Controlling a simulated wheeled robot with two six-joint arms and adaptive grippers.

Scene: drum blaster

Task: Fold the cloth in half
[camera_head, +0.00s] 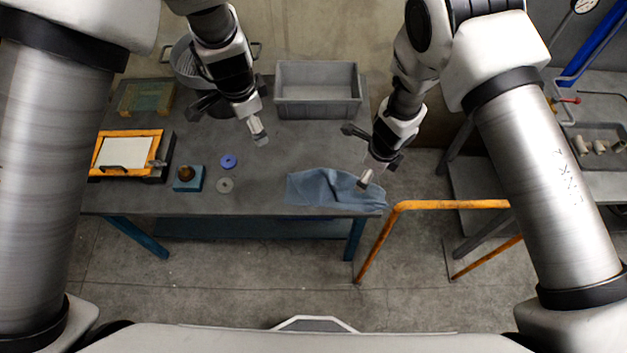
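A blue cloth (322,188) lies crumpled near the front right edge of the grey table (265,200), with raised wrinkles toward its right half. My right gripper (363,181) points down at the right part of the cloth, its tip at or just over the fabric. I cannot tell whether its fingers hold any cloth. My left gripper (260,139) hangs above the middle of the table, up and left of the cloth and apart from it. Its fingertips look close together, but their gap is too small to make out.
A grey bin (318,108) stands at the back, with a round pot (185,62) to its left. An orange-framed tray (152,133), a blue block (188,181) and two discs (225,185) sit on the left. An orange rail (455,204) stands right of the table.

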